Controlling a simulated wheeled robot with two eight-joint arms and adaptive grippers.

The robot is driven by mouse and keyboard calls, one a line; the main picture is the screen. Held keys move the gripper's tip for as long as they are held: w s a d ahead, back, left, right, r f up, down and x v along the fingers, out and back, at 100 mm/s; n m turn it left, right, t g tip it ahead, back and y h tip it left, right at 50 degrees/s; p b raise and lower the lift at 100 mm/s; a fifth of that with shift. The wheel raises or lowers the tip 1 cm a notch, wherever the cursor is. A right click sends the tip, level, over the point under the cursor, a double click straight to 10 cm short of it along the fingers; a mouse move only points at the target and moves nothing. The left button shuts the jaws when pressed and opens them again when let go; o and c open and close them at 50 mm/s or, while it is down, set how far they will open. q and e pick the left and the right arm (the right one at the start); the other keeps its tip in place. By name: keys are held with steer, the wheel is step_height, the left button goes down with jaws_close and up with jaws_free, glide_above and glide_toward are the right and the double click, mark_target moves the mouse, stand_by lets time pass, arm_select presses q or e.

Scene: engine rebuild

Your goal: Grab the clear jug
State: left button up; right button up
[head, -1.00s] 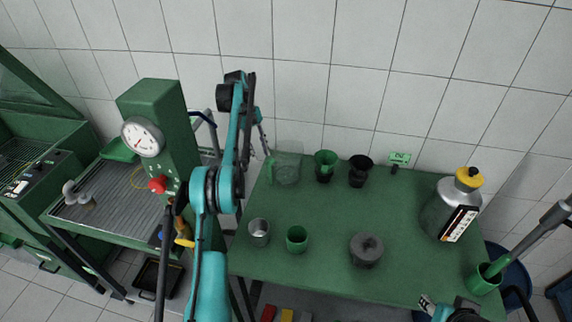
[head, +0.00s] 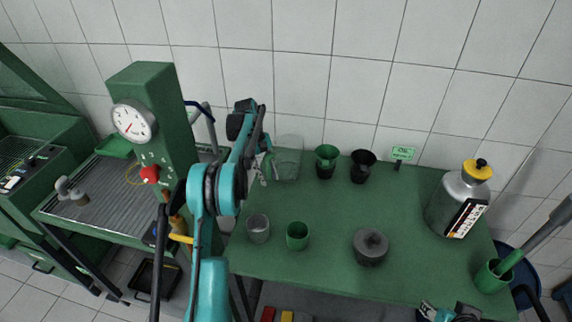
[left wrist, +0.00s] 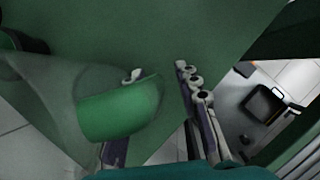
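The clear jug (head: 289,160) stands at the back left of the green table (head: 330,205). Its green handle (left wrist: 120,110) faces my left gripper and fills the middle left of the left wrist view. My left gripper (head: 264,172) is low beside the handle. In the left wrist view its two fingers (left wrist: 158,85) are apart; the left finger is partly hidden behind the handle, the right one is clear of it. I cannot tell whether the left finger touches the handle. My right gripper (head: 448,312) shows only in part at the lower edge.
A green cup (head: 326,161) and a black cup (head: 362,166) stand right of the jug. A metal cup (head: 258,228), a second green cup (head: 297,235) and a grey lidded part (head: 370,246) are nearer. A silver bottle (head: 456,203) stands right. A green press (head: 152,110) rises left.

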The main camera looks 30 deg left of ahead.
arm_select(q)
jaws_close()
steer(key=shift+r, duration=0.15)
